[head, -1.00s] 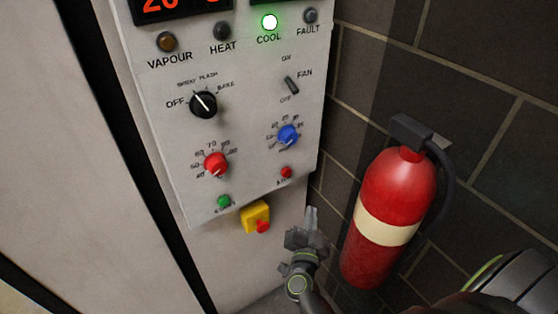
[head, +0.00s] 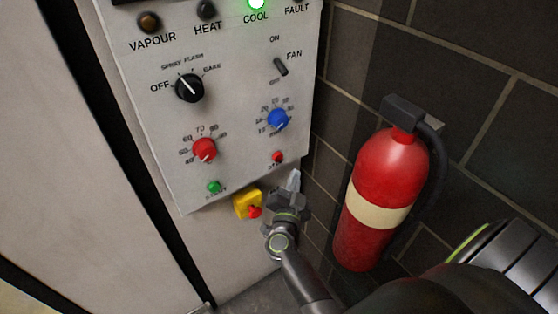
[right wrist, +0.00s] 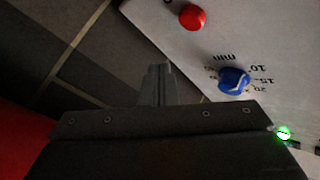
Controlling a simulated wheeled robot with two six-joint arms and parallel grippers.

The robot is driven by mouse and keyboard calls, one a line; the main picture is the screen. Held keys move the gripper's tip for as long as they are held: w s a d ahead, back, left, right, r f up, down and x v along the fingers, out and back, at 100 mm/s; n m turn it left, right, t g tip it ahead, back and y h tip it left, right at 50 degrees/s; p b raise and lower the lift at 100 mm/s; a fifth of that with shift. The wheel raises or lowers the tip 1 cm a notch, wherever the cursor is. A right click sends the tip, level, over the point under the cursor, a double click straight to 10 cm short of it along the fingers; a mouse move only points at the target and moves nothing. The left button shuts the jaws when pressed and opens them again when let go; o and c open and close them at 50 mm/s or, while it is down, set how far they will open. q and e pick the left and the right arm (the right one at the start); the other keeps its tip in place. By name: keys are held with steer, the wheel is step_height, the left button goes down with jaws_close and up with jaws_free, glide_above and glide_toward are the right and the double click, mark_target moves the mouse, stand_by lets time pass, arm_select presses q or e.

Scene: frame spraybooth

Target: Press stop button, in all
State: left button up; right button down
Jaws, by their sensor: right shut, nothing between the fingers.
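The small red stop button (head: 277,157) is near the lower right corner of the grey control panel (head: 235,160). It also shows in the right wrist view (right wrist: 193,17), near the top. Its label is too small to read. My right gripper (head: 294,180) is shut and empty, just below and right of the button in the head view. Its fingertips (right wrist: 157,78) are apart from the button and beside the panel's edge in the right wrist view. My left gripper is not in view.
A green button (head: 214,187), red knob (head: 204,149) and blue knob (head: 277,118) share the panel. A yellow box with a red button (head: 247,203) is below it. A red extinguisher (head: 381,190) stands to the right by the dark tiled wall (head: 480,110). The COOL lamp (head: 257,3) glows green.

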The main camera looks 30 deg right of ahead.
mark_target(283, 155)
steer(key=shift+w+a, duration=0.15)
steer(key=shift+w, duration=2.15)
steer(key=shift+w, duration=0.15)
steer(key=shift+w, duration=0.3)
steer(key=shift+w+a, duration=0.1)
steer(key=shift+w, duration=0.35)
stand_by(0.8)
stand_by(0.3)
steer(key=shift+s+p, duration=0.6)
steer(key=shift+s, duration=0.3)
